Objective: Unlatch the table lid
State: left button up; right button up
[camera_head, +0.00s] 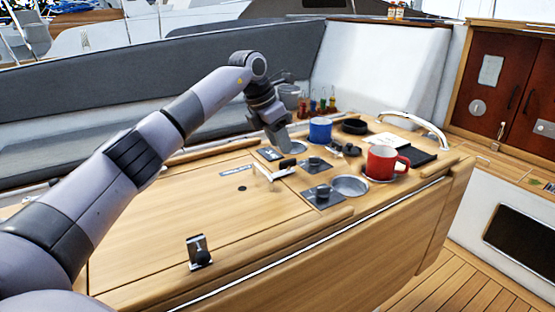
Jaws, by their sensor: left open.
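The table lid (165,215) is the broad, flat wooden panel on the left of the cockpit table, and it lies closed. A small metal latch with a black knob (199,250) sits at its front edge. My left gripper (286,150) is open and points down over the far side of the table, close to that dark plate. Its fingertips are partly hidden, and I cannot tell whether they touch anything. My right gripper is out of view.
A red mug (383,162), a blue mug (320,130), a metal bowl (350,186) and black knobs on plates (322,193) crowd the table's right part. The lid's top is largely clear.

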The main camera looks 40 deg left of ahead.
aim_at(288, 160)
pick_arm(q)
jog(key=shift+p+x, duration=0.4)
jog(key=shift+x, duration=3.15)
jog(key=shift+c, duration=0.3)
grip_shut()
